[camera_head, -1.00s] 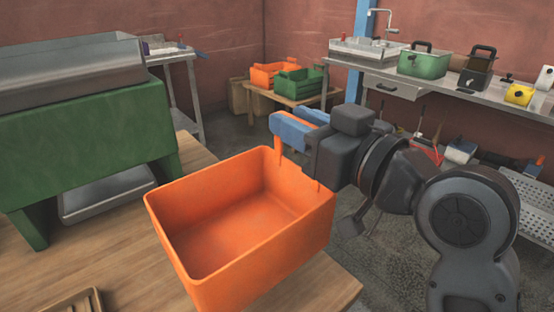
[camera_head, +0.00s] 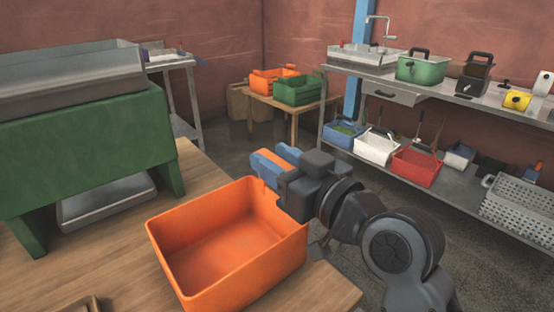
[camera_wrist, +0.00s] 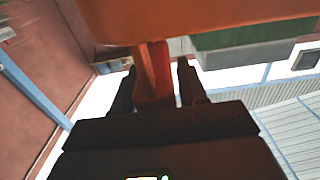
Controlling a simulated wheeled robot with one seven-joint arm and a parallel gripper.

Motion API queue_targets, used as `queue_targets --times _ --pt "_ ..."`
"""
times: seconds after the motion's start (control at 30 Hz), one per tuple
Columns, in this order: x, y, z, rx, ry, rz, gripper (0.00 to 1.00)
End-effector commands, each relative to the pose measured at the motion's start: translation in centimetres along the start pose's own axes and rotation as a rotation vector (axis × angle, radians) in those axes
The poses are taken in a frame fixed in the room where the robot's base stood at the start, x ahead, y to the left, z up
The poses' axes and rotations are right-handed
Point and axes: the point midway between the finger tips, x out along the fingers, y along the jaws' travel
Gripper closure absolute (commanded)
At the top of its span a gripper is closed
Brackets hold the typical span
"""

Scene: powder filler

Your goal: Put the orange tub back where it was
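The orange tub (camera_head: 215,238) is open-topped and looks empty. It is over the near part of the wooden table, by the table's right corner. My gripper (camera_head: 270,163) is at the tub's far right rim, its blue-tipped fingers around the rim area, and seems shut on it. In the wrist view the dark fingers (camera_wrist: 158,88) stand on either side of a narrow orange part, below the large orange wall of the tub (camera_wrist: 200,18). The tub's underside is hidden, so I cannot tell whether it touches the table.
A green stand (camera_head: 90,145) with a metal tray on top stands on the wooden table (camera_head: 105,262) at left. A small table behind holds an orange crate (camera_head: 270,80) and a green crate (camera_head: 298,90). Metal shelving (camera_head: 430,88) with several containers lines the right wall.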

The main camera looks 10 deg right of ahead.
Motion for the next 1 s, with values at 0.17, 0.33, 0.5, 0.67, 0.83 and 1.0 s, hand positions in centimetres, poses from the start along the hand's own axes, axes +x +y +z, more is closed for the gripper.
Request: queue_targets --times 0.17,0.33,0.5,0.67,0.83,1.0 --pt "0.0 0.0 0.0 0.0 0.0 0.0 0.41" --pt "0.0 0.0 0.0 0.001 0.0 0.0 0.41" --pt "-0.6 0.1 0.0 0.001 0.001 0.001 0.41" --pt "-3.0 0.0 0.2 0.001 0.0 0.002 0.41" --pt "-6.6 0.1 0.2 0.001 0.0 0.003 0.41" --pt "-9.7 0.1 0.1 0.001 -0.001 0.002 0.41"
